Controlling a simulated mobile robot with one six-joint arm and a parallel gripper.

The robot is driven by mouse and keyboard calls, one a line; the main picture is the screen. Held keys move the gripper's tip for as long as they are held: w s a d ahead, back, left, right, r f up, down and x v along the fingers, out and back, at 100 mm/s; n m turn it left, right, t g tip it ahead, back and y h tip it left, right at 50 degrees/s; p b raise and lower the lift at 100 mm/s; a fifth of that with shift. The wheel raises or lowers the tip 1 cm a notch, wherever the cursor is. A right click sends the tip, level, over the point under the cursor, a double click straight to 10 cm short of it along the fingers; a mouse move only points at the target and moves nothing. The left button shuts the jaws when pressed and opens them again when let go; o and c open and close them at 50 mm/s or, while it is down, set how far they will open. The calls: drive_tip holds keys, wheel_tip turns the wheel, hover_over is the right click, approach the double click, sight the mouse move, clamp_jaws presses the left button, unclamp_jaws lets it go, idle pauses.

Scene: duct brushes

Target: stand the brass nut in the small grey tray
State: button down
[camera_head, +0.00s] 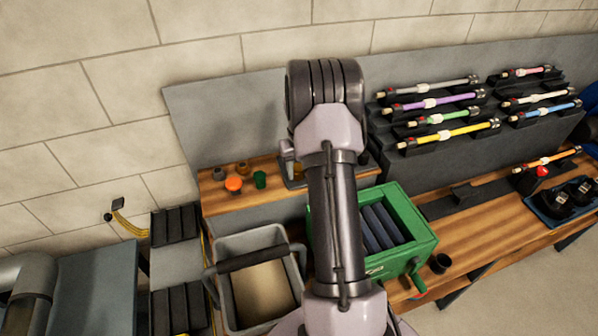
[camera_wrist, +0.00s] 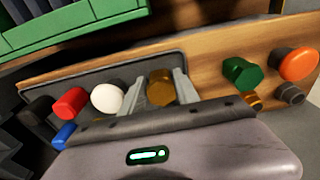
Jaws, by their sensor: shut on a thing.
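The brass nut (camera_wrist: 160,88) is between the two pale fingers of my gripper (camera_wrist: 165,90) in the wrist view, and the gripper is shut on it. The nut is over the right end of the small grey tray (camera_wrist: 110,68); I cannot tell whether it touches the tray floor. In the tray, left of the nut, are a white knob (camera_wrist: 107,99), a red one (camera_wrist: 70,102), a blue one (camera_wrist: 64,134) and a black one (camera_wrist: 40,109). In the head view my arm hides most of the tray (camera_head: 291,178) and the gripper.
A green knob (camera_wrist: 242,73), an orange knob (camera_wrist: 298,64) and a grey nut (camera_wrist: 290,94) stand on the wooden bench right of the tray. A green crate (camera_head: 416,243) is close by. A grey handled bin (camera_head: 227,290) and racks of coloured brushes (camera_head: 436,118) flank the bench.

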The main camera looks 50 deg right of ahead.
drive_tip(key=shift+f, duration=0.1)
drive_tip(key=c, duration=0.9)
unclamp_jaws()
drive_tip(key=shift+f, duration=0.1)
